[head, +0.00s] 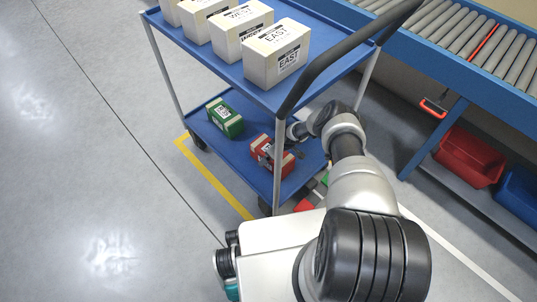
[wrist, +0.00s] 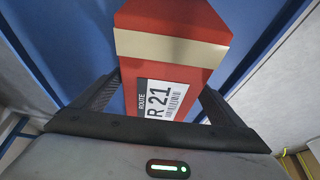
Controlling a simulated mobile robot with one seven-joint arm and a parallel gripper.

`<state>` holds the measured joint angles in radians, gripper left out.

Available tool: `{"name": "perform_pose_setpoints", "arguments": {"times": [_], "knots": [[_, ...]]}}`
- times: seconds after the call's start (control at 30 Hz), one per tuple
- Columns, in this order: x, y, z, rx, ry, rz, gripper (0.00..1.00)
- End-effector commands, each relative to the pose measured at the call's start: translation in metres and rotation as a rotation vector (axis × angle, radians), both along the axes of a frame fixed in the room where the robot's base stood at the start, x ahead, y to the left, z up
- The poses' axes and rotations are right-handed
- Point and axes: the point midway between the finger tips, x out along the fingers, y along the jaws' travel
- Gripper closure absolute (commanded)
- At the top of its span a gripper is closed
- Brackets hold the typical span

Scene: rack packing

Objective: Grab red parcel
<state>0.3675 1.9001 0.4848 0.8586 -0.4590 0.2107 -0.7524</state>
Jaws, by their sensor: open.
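The red parcel (head: 271,154) lies on the lower blue shelf of the cart, at its near right part. It has tan bands and a white label. In the wrist view the red parcel (wrist: 168,65) shows a tan band and a label reading "ROUTE R 21". My gripper (wrist: 160,98) is open, with one finger at each side of the parcel's near end. I cannot tell whether the fingers touch it. In the head view my gripper (head: 283,150) reaches in over the lower shelf at the parcel, partly hidden by the cart's post.
A green parcel (head: 225,118) lies on the lower shelf (head: 240,153) to the left. White boxes (head: 277,54) stand on the upper shelf (head: 215,68) above my arm. The dark handle (head: 335,62) and a post are close to my arm. A roller conveyor (head: 470,45) runs at the right.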

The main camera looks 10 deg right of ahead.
Motion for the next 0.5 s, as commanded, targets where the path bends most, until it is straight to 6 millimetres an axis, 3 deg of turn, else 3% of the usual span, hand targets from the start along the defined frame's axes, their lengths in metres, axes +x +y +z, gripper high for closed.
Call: {"name": "perform_pose_setpoints", "arguments": {"times": [0.23,0.5], "knots": [[-0.0002,-0.0005,-0.0006,-0.001,-0.001,0.000,0.08],[-0.0003,-0.0003,-0.0006,0.000,0.000,0.000,0.53]]}}
